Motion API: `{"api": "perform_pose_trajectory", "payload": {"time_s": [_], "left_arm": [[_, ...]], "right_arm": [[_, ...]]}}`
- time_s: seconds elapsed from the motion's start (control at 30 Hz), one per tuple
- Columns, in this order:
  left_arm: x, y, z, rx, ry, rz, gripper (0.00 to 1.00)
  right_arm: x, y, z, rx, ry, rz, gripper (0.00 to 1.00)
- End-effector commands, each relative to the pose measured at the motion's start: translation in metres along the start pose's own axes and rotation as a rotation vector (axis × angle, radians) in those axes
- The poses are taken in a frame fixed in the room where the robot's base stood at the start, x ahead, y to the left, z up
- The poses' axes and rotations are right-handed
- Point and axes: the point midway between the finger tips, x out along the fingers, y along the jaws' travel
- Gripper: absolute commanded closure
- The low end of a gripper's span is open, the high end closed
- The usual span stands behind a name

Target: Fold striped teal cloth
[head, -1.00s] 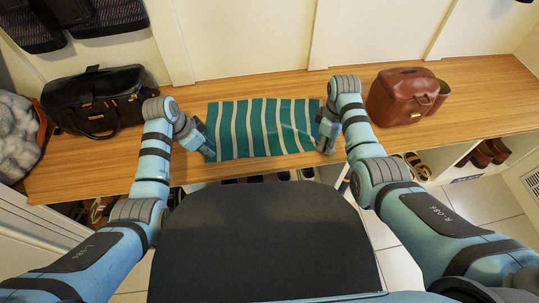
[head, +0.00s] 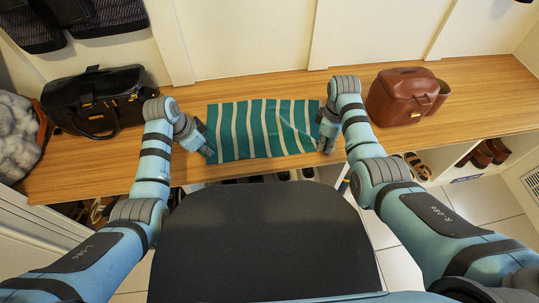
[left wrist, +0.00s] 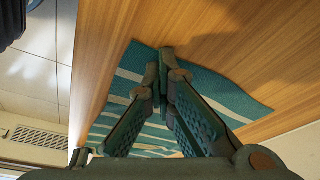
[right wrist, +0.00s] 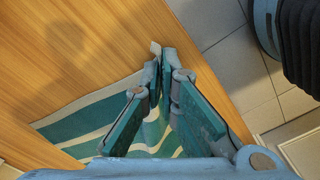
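The striped teal cloth (head: 262,128), teal with white stripes, lies spread on the wooden bench top along its front edge. My left gripper (head: 209,150) is at the cloth's front left corner; in the left wrist view its fingertips (left wrist: 164,62) are closed together over the cloth (left wrist: 232,96), pinching it. My right gripper (head: 325,143) is at the front right corner; in the right wrist view its fingertips (right wrist: 169,66) are closed on the cloth (right wrist: 75,128), with a pale corner showing just past the tips. The pinched fabric itself is mostly hidden by the fingers.
A black bag (head: 95,100) stands on the bench (head: 350,90) to the left and a brown leather bag (head: 402,97) to the right. A grey fluffy item (head: 20,140) is at the far left. Shoes sit in cubbies below. Bench space behind the cloth is clear.

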Motion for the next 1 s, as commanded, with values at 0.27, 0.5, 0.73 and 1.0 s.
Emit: {"api": "perform_pose_trajectory", "payload": {"time_s": [0.27,0.5,0.73,1.0], "left_arm": [[0.003,0.003,0.002,-0.002,-0.005,0.009,1.00],[0.003,0.003,0.002,-0.002,-0.005,0.009,1.00],[-0.003,0.003,0.001,-0.002,-0.005,0.009,1.00],[-0.037,0.001,-0.011,-0.001,-0.002,0.004,1.00]], "right_arm": [[0.000,0.000,0.000,0.000,0.000,0.000,1.00],[0.000,0.000,0.000,0.000,0.000,0.000,1.00],[-0.005,0.000,0.000,0.000,0.000,0.000,1.00],[-0.040,0.000,0.000,0.000,0.000,0.000,1.00]]}}
